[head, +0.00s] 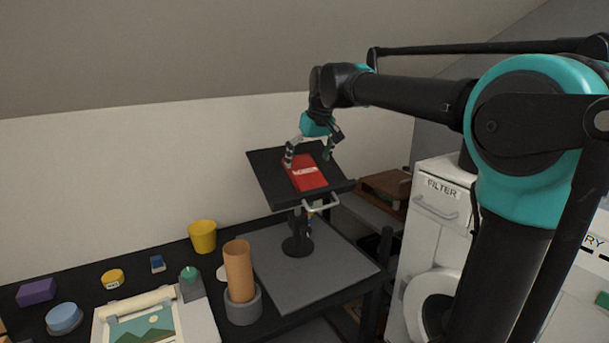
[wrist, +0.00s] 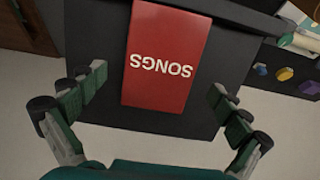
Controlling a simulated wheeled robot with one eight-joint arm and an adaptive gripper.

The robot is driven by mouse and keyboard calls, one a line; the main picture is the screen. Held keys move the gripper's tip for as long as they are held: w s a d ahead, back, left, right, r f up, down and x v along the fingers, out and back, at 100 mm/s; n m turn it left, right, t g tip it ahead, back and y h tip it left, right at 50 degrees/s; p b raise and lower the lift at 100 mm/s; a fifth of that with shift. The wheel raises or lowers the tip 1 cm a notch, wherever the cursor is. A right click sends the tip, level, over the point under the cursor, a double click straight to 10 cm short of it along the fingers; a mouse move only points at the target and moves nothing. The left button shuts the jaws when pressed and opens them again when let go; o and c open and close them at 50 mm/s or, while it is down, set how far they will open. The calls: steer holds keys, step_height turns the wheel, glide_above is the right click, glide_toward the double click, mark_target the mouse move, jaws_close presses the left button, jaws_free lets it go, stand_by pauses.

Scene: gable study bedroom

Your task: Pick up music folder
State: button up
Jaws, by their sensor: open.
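The music folder (head: 306,175) is a red booklet lying on the tilted black stand top (head: 266,170). In the wrist view the red folder (wrist: 165,58) shows the word "SONGS" upside down. My gripper (head: 308,156) is open at the upper part of the folder in the head view, with its fingers on either side of it. In the wrist view my gripper's fingers (wrist: 154,100) are spread wider than the folder, with a gap on each side. I cannot tell how far the fingertips are above the stand surface.
The stand (head: 297,245) rises from a grey mat (head: 262,266) on a black table. An orange-brown cylinder (head: 238,270) in a grey holder, a yellow cup (head: 203,237) and several small items stand to the left. A white cabinet (head: 427,215) labelled "FILTER" is at the right.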

mark_target(305, 173)
steer(key=shift+x, duration=1.45)
steer(key=shift+c, duration=0.2)
steer(key=c, duration=1.2)
